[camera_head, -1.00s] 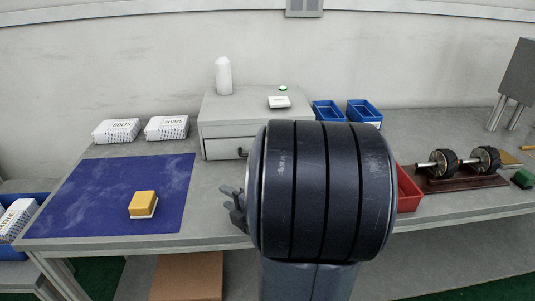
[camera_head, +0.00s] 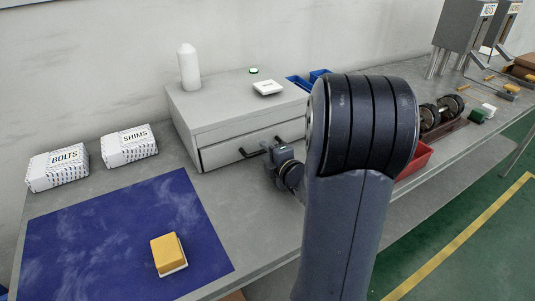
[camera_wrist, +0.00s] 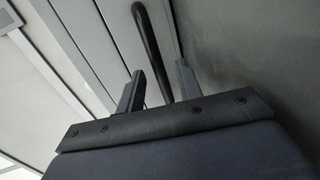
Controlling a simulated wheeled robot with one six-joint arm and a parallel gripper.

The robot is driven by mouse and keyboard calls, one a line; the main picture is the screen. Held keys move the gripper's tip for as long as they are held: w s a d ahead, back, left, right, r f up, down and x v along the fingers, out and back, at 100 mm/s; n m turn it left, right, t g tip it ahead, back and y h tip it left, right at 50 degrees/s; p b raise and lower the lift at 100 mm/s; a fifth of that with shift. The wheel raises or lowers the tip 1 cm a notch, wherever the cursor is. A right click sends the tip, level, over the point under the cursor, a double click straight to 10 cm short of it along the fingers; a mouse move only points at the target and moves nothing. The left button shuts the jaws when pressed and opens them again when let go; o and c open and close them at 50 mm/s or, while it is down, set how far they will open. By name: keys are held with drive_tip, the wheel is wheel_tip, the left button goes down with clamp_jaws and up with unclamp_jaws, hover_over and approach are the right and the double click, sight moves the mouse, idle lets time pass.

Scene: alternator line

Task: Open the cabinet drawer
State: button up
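The grey cabinet (camera_head: 188,112) stands on the bench against the wall. Its drawer (camera_head: 222,152) looks shut, with a black bar handle (camera_head: 250,153) on the front. My gripper (camera_head: 272,149) is at the handle and hides part of it. In the wrist view the two fingers (camera_wrist: 160,88) are apart, and the dark handle (camera_wrist: 148,38) runs between them. I see a gap beside the handle, so the fingers do not look closed on it. The handle's lower end is hidden behind the gripper body.
A white bottle (camera_head: 188,68) and a small white box (camera_head: 267,88) stand on the cabinet. Boxes of bolts (camera_head: 58,168) and shims (camera_head: 130,146) are to its left. A blue mat (camera_head: 110,240) bears a yellow block (camera_head: 168,252). A red bin (camera_head: 414,160) is right of my arm.

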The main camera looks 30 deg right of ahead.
clamp_jaws()
idle(0.4)
